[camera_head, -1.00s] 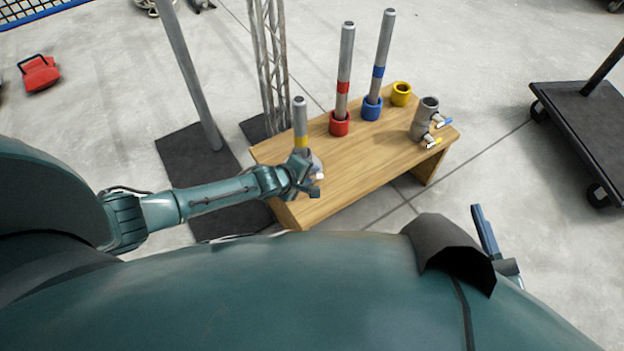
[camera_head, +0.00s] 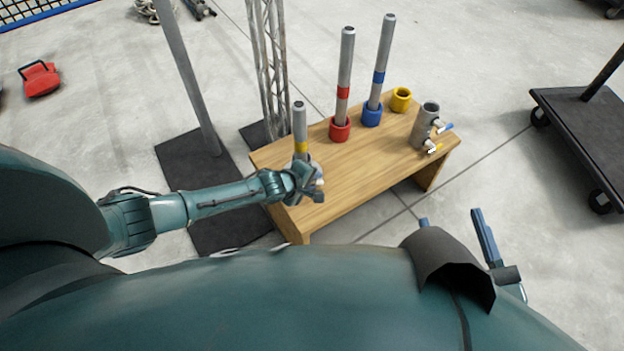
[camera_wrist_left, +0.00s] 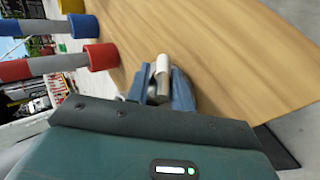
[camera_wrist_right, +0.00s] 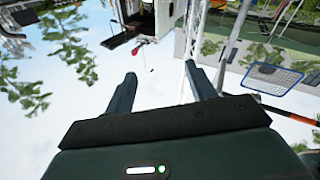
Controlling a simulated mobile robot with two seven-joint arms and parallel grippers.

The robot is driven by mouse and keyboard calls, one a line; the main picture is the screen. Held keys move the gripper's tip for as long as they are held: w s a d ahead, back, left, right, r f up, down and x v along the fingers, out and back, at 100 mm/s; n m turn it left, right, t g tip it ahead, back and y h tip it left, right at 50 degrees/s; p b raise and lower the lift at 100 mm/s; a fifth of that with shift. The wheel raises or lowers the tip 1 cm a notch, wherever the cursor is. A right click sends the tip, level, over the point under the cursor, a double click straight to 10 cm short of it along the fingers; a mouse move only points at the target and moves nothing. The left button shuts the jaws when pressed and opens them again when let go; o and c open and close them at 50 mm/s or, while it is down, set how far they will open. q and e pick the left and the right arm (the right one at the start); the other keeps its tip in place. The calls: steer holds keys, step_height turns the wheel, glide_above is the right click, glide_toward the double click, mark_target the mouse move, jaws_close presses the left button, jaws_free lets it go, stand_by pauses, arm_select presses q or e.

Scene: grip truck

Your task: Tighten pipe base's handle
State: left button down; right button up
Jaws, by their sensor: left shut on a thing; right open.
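The grey pipe with a yellow band (camera_head: 299,122) stands upright at the near left end of the wooden bench. Its base is mostly hidden behind my left gripper (camera_head: 318,184). In the left wrist view my left gripper (camera_wrist_left: 158,88) is shut on a small whitish handle (camera_wrist_left: 163,62), low over the bench. A grey rounded part shows between the fingers. My right gripper (camera_wrist_right: 160,72) is open and empty, away from the bench.
The wooden bench (camera_head: 350,185) also holds a pipe in a red base (camera_head: 340,130), a pipe in a blue base (camera_head: 372,113) and an empty yellow ring (camera_head: 401,98). A truss and a pole stand behind left. A dark cart (camera_head: 585,125) is at right.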

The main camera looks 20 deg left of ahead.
arm_select(q)
steer(key=shift+r+p, duration=0.15)
steer(key=shift+p, duration=0.25)
steer(key=shift+d+r+g+y+p, duration=0.1)
steer(key=shift+g+y+p, duration=0.4)
steer(key=shift+p, duration=0.7)
steer(key=shift+d+g+y+p, duration=0.1)
steer(key=shift+g+y+p, duration=0.3)
steer(key=shift+g+p, duration=0.5)
steer(key=shift+w+f+m+g+y, duration=0.1)
steer(key=shift+f+m+g+y, duration=0.15)
steer(key=shift+g+y, duration=0.85)
steer(key=shift+g, duration=0.2)
arm_select(e)
steer(key=shift+d+f+m+g+h, duration=0.1)
steer(key=shift+d+m+g+h, duration=0.4)
steer(key=shift+g+h, duration=0.25)
steer(key=shift+d+f+m+g+h, duration=0.1)
steer(key=shift+d+m+g+h, duration=0.35)
steer(key=shift+g+h, duration=0.25)
arm_select(q)
steer(key=c, duration=1.5)
jaws_free()
steer(key=shift+c, duration=0.2)
arm_select(e)
steer(key=shift+w+a, duration=0.1)
